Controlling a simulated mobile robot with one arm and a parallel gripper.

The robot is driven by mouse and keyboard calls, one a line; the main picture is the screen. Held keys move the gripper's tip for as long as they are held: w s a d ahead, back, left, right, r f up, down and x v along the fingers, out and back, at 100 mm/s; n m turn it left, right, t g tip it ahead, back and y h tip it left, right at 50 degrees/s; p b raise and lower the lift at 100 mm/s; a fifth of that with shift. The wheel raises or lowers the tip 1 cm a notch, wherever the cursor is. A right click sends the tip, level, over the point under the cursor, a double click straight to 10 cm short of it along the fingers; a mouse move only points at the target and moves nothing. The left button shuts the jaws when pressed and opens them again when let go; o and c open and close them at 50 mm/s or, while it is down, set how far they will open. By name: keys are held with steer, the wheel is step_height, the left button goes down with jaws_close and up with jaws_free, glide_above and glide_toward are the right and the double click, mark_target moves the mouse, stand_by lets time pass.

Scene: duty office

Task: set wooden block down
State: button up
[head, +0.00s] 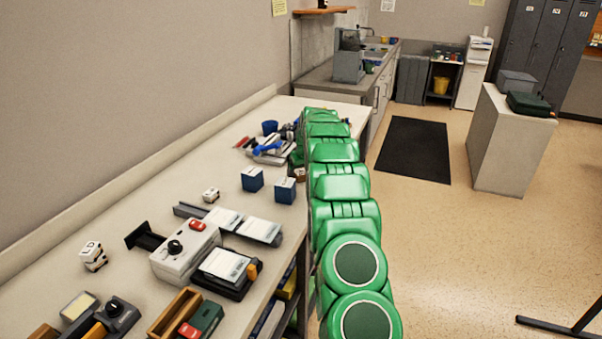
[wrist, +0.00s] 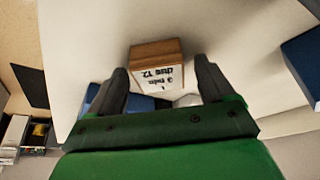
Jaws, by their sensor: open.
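The wooden block (wrist: 158,65), brown with a white printed label on one face, rests on the pale tabletop (wrist: 85,35) in the wrist view. My gripper (wrist: 160,72) is open, with one dark finger on each side of the block. Gaps show between the block and both fingers. In the head view my green arm covers the gripper. A small brown patch (head: 299,175) beside the arm may be the block, but I cannot tell for sure.
Two blue boxes (head: 252,179) (head: 285,190) stand near the arm on the long bench. A blue box edge (wrist: 304,62) shows at right in the wrist view. A cluttered heap (head: 268,148) lies farther back; a white device (head: 186,250) stands nearer.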

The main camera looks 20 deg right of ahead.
steer(key=v, duration=1.1)
steer(key=s+a+r+g, duration=0.1)
steer(key=s+a+r, duration=0.2)
steer(key=s+a, duration=0.5)
steer(key=s+a+r+g+y, duration=0.1)
steer(key=s+a+r, duration=0.35)
steer(key=s, duration=0.55)
steer(key=s+a+r+g, duration=0.1)
steer(key=s+a+r, duration=0.2)
steer(key=s+a, duration=0.5)
steer(key=s+a+f+g, duration=0.1)
steer(key=s+a+f, duration=0.1)
steer(key=s, duration=1.7)
steer(key=s+a+f+g+h, duration=0.1)
steer(key=s+a+f+g, duration=0.1)
steer(key=s, duration=1.8)
steer(key=shift+a+f, duration=0.35)
steer(key=shift+a, duration=0.3)
